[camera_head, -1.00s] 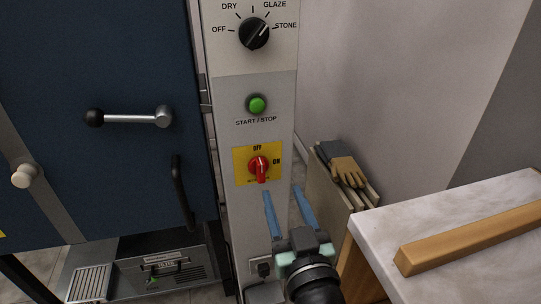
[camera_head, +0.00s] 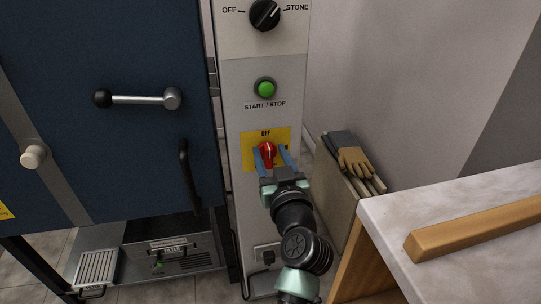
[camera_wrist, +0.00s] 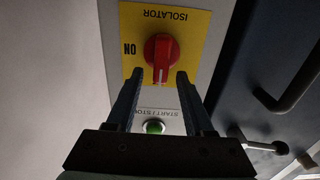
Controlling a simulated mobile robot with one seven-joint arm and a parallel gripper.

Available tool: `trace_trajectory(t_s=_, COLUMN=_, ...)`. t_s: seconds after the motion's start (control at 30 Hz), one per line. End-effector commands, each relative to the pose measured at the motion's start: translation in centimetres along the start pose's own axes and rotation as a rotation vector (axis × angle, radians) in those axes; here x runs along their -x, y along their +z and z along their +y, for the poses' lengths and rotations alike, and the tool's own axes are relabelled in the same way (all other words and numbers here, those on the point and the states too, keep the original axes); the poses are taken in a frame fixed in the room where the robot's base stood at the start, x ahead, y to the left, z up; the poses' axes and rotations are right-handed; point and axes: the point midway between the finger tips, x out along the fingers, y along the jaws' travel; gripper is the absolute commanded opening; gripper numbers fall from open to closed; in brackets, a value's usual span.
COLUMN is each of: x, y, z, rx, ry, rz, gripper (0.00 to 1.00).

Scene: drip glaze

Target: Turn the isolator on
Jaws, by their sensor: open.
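The isolator is a red rotary knob (camera_head: 267,153) on a yellow plate (camera_head: 247,160) on the grey control panel. OFF is printed above it and ON at its right. Its grip bar stands about vertical, in line with OFF. In the wrist view, which is upside down, the knob (camera_wrist: 161,52) shows between and just beyond the fingertips, with ON and ISOLATOR readable. My gripper (camera_head: 272,152) is open, with one blue finger on each side of the knob in the head view. The right finger covers most of ON there. I cannot tell whether either finger touches the knob.
A green START/STOP button (camera_head: 265,88) and a black selector dial (camera_head: 265,14) sit above on the panel. The blue kiln door with its lever handle (camera_head: 140,100) is at the left. Gloves (camera_head: 355,160) and a pale worktop (camera_head: 390,215) are at the right.

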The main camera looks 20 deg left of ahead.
Motion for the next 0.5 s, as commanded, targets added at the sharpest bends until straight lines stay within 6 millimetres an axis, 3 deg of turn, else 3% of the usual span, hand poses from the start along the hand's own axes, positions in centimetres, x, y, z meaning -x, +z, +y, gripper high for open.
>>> trace_trajectory(t_s=0.33, x=-0.46, y=-0.01, z=-0.02, rx=0.0, ry=0.0, rz=0.0, gripper=0.53)
trace_trajectory(t_s=0.37, x=-0.45, y=-0.01, z=-0.02, rx=0.0, ry=0.0, rz=0.0, gripper=0.51)
trace_trajectory(t_s=0.5, x=-0.44, y=-0.01, z=-0.02, rx=0.0, ry=0.0, rz=0.0, gripper=0.26)
